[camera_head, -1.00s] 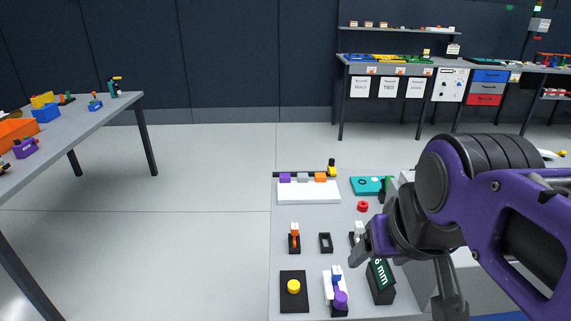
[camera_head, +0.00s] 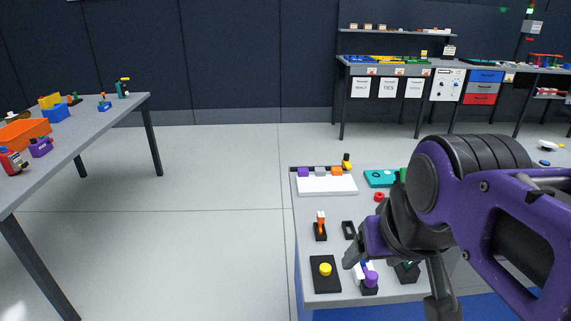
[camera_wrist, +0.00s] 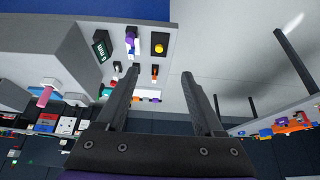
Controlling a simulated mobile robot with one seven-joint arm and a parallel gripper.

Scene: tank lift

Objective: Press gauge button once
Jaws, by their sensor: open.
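A yellow round button (camera_head: 325,269) sits on a black plate (camera_head: 325,286) at the front left corner of a grey bench. It also shows in the wrist view (camera_wrist: 159,47). The black gauge box with a "0 mm" readout (camera_wrist: 101,46) stands in the wrist view; in the head view it is mostly hidden behind my gripper. Between them is a fixture with blue and purple parts (camera_head: 370,279), also in the wrist view (camera_wrist: 131,42). My gripper (camera_head: 395,275) is open and empty, to the right of the button in the head view. Its two fingers (camera_wrist: 160,72) are spread apart in the wrist view.
Another table (camera_head: 100,130) stands at left. The floor between is clear.

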